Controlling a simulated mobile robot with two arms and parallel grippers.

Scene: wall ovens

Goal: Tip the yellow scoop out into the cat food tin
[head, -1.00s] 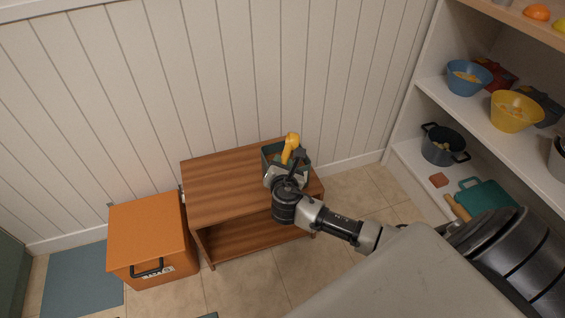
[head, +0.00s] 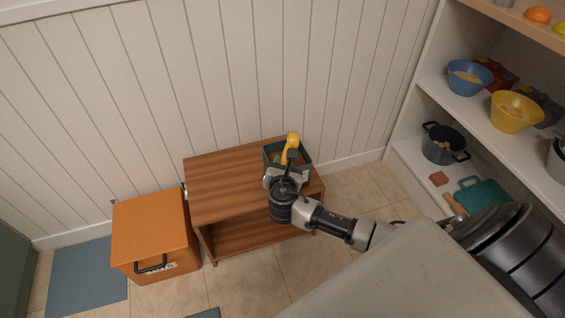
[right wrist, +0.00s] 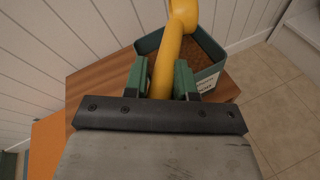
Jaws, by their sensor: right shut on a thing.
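The yellow scoop (head: 291,144) is held by its handle in my right gripper (head: 285,172), over the tin on the low wooden table. In the right wrist view the scoop (right wrist: 168,62) runs up from between the green fingertips of my right gripper (right wrist: 160,80), and its head lies at the top edge, partly cut off. The cat food tin (head: 304,164) is a dark green open box; in the right wrist view the tin (right wrist: 205,80) holds brown food and has a white label. The scoop's contents cannot be seen. My left gripper is not in view.
The wooden table (head: 225,177) stands against the panelled wall, its left top clear. An orange box (head: 150,232) stands left of it. White shelves (head: 424,98) at the right hold a blue bowl (head: 468,78), a yellow bowl (head: 514,112) and a dark pot (head: 443,145).

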